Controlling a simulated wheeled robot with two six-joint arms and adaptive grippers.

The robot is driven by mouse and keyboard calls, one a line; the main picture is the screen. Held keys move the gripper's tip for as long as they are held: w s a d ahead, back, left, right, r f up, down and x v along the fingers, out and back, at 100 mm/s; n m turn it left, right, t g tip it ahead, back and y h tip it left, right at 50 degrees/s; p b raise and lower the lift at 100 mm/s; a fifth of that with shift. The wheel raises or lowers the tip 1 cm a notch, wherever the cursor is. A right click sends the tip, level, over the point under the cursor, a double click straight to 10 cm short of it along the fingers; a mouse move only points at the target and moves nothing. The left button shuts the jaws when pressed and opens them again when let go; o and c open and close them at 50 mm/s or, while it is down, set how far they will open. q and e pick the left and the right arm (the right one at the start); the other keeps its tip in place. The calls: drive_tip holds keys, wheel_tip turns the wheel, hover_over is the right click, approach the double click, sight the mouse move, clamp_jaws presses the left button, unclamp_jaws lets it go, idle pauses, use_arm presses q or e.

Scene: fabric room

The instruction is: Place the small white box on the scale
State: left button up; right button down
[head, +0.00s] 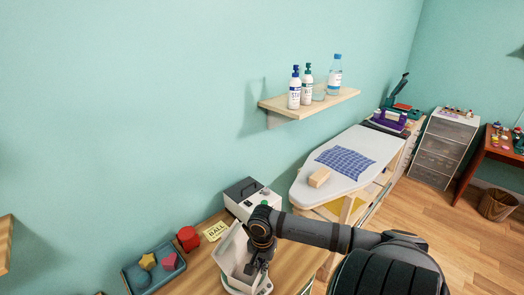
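A small white open-topped box (227,250) is at the bottom centre, over the wooden table (203,262). My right gripper (252,271) points down at the box's right side and overlaps it. Its fingertips are dark and small, so I cannot tell whether they are shut on the box wall. A pale round-edged base with a green rim (264,289) shows just below the box and may be the scale. The box and my gripper hide much of it, and I cannot tell whether they touch. My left gripper is not in view.
Behind the box stands a white device with a dark top (249,196). To the left are a yellow label reading BALL (215,231), a red object (188,238) and a blue tray (137,278) of coloured shapes. An ironing board (340,178) stands beyond, under a wall shelf (309,104).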

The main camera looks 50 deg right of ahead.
drive_tip(key=shift+f, duration=0.1)
drive_tip(key=c, duration=1.5)
unclamp_jaws()
wheel_tip(320, 180, up, 12)
drive_tip(key=p, duration=0.6)
drive_tip(key=shift+p, duration=0.4)
drive_tip(key=shift+s, duration=0.1)
